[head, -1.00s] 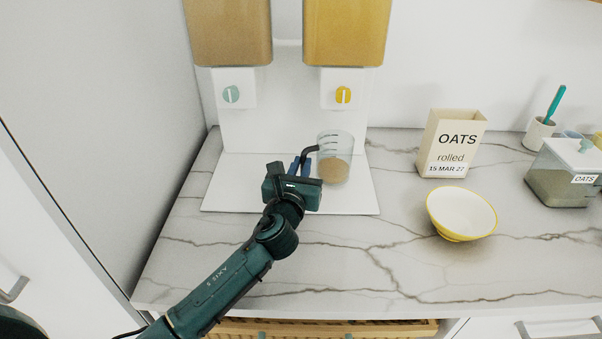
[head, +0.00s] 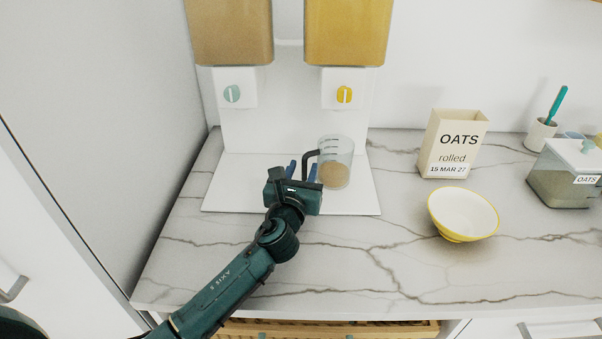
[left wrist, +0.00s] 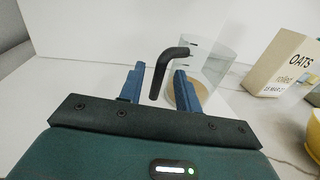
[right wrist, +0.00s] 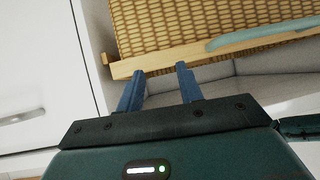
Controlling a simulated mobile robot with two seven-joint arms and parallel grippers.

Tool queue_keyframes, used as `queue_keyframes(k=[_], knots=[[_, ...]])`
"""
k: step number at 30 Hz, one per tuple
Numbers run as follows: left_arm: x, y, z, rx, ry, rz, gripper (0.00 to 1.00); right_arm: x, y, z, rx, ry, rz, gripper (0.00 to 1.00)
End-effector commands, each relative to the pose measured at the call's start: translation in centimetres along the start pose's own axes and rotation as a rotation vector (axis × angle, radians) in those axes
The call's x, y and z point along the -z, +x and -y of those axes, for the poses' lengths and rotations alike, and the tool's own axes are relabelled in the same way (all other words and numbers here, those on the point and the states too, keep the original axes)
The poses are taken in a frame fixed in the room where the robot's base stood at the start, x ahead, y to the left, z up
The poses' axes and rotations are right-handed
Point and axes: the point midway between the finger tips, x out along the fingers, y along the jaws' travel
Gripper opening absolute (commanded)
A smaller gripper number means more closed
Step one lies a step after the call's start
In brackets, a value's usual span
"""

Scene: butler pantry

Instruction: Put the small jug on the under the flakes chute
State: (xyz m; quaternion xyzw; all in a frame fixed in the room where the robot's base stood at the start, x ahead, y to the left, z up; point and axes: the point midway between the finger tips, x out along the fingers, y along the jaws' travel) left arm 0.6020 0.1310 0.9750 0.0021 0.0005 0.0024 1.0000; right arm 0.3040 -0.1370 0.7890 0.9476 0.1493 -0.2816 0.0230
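The small jug (head: 338,152) is clear, with a dark handle and brownish contents at the bottom. It stands upright on the white dispenser base (head: 235,195), below and slightly in front of the chute with the yellow knob (head: 344,95). No label shows which chute is for flakes. My left gripper (head: 302,171) is open at the jug's left, its fingers apart on either side of the handle; the left wrist view shows the handle (left wrist: 160,75) between them with gaps. My right gripper (right wrist: 160,85) is open and empty, below the counter near a wicker basket (right wrist: 190,30).
A second chute with a green knob (head: 232,94) is to the left. An oats carton (head: 455,145), a yellow-rimmed bowl (head: 464,214) and a lidded oats box (head: 565,178) stand on the counter to the right. The front counter is clear.

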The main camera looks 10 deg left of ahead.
Motion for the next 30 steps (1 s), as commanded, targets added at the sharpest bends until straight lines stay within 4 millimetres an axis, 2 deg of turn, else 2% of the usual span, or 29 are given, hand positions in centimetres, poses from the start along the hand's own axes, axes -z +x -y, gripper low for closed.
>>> queue_keyframes(k=[2, 5, 15, 19, 24, 30], knots=[[-0.5, 0.0, 0.0, 0.000, -0.001, 0.001, 0.34, 0.4, -0.1, -0.1, -0.001, -0.001, -0.002, 0.36], [-0.1, -1.2, 0.0, 0.000, 0.001, -0.001, 0.34, 0.3, 0.0, -0.1, -0.002, -0.002, -0.003, 0.36], [-0.1, -8.4, 0.0, 0.002, -0.001, -0.002, 0.34, 0.1, 0.1, -0.2, -0.003, -0.002, -0.001, 0.36], [-0.1, -10.4, 0.0, 0.002, 0.000, -0.001, 0.34, 0.0, 0.2, -0.2, -0.003, -0.002, -0.001, 0.36], [-0.2, -11.8, 0.0, 0.000, 0.000, 0.000, 0.34, 0.0, 0.2, -0.1, -0.002, -0.002, -0.002, 0.36], [-0.3, -12.0, 0.0, 0.000, 0.000, 0.001, 0.34, 0.2, 0.1, -0.1, -0.001, -0.002, -0.005, 0.36]])
